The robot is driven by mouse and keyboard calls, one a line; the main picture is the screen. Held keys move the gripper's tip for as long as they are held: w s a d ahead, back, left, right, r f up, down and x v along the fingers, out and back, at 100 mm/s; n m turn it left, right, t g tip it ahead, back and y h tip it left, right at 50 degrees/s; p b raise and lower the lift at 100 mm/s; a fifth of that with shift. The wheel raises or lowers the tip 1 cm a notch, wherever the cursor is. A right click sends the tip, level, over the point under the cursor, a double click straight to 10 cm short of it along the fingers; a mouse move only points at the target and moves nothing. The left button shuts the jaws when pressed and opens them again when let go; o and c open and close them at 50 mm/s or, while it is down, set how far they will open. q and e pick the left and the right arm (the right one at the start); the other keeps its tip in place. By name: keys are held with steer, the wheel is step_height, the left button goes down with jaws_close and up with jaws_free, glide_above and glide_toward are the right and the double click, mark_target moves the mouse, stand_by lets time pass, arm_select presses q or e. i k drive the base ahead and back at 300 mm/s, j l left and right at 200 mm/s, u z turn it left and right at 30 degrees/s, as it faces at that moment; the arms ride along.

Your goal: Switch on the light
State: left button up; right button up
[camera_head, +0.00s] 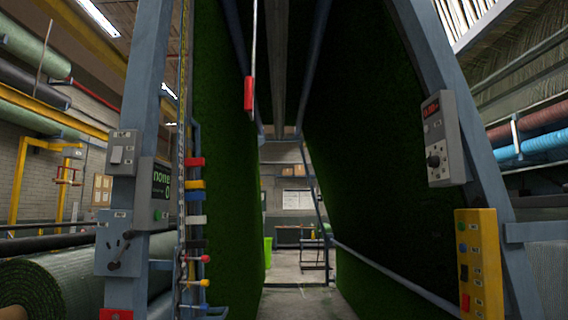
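No light switch is plainly labelled. On the left blue post, a grey box (122,153) carries a small pale switch plate. Below it, a larger grey box (120,243) has a lever or knob pointing down-left. On the right post, a grey box (443,140) has a red lit display and a round knob. Below it, a yellow box (478,262) carries several coloured buttons. A red pull handle (248,93) hangs from a pale rod at top centre. The labels are too small to read. The space between the turf sheets is dark. Neither gripper is in view.
Tall green turf sheets (226,150) slope on both sides of a central aisle (305,298). A display (160,192) reads "NONE 0". Coloured tabs and knobs (195,186) stick out beside the left post. A turf roll (60,287) lies at lower left.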

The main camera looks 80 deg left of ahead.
mark_target(117, 150)
steer(key=u, duration=3.5)
